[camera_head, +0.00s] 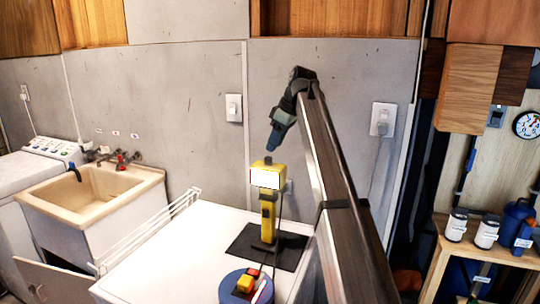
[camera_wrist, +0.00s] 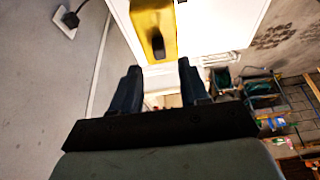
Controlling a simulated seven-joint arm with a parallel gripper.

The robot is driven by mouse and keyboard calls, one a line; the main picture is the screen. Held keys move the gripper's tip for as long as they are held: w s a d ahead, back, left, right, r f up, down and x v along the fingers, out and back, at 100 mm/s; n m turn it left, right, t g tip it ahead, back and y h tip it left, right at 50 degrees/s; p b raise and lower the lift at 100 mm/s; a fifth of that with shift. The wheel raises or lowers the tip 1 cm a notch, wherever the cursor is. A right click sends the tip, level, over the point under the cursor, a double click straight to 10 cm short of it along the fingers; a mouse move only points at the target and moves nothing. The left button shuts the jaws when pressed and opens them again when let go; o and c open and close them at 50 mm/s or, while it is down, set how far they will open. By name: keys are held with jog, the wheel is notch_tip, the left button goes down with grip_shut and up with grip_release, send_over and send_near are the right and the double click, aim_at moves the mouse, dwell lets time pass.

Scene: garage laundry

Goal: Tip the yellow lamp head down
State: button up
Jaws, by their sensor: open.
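The yellow lamp head (camera_head: 268,175) with its bright white face sits on top of a yellow upright post (camera_head: 268,218). The post stands on a black mat (camera_head: 262,247) on a white surface. My gripper (camera_head: 273,143) hangs just above the lamp head in the head view, its fingers pointing down. In the wrist view the gripper (camera_wrist: 160,80) is open, with nothing between its two dark fingers. The yellow lamp head (camera_wrist: 148,22) shows beyond the fingertips with a dark oval part on it. No contact with it is visible.
A blue round container (camera_head: 232,290) with red and yellow items stands in front of the mat. A white rack (camera_head: 150,228) lines the surface's left edge, beside a utility sink (camera_head: 90,190). The grey wall (camera_head: 215,150) is close behind.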

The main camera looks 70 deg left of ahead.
aim_at(269, 157)
jog(key=shift+x, duration=2.65)
jog(key=shift+c, duration=0.3)
grip_shut()
